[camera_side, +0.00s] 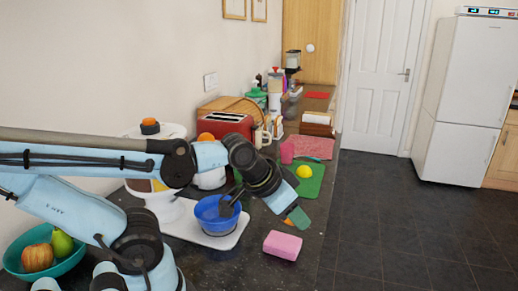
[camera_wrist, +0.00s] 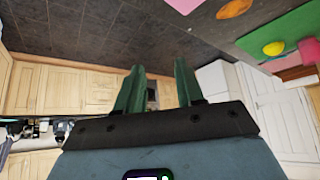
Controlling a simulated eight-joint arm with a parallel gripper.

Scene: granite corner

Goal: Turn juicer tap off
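The juicer (camera_side: 168,207) looks white, with an amber container and an orange on top (camera_side: 150,127), at left in the side view. My arm crosses in front of it and hides much of it. I cannot make out its tap or the tap's position. A blue bowl (camera_side: 211,222) sits on a white tray (camera_side: 198,238) just right of the juicer. My gripper (camera_side: 298,216) is right of the bowl, above the counter's front edge and apart from the juicer. In the wrist view my gripper (camera_wrist: 158,80) has its green fingers apart with nothing held between them. The juicer does not show there.
A pink block (camera_side: 282,245) lies on the dark counter below my gripper. A teal fruit bowl (camera_side: 65,262) stands at left. Open floor (camera_side: 400,225) lies right.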

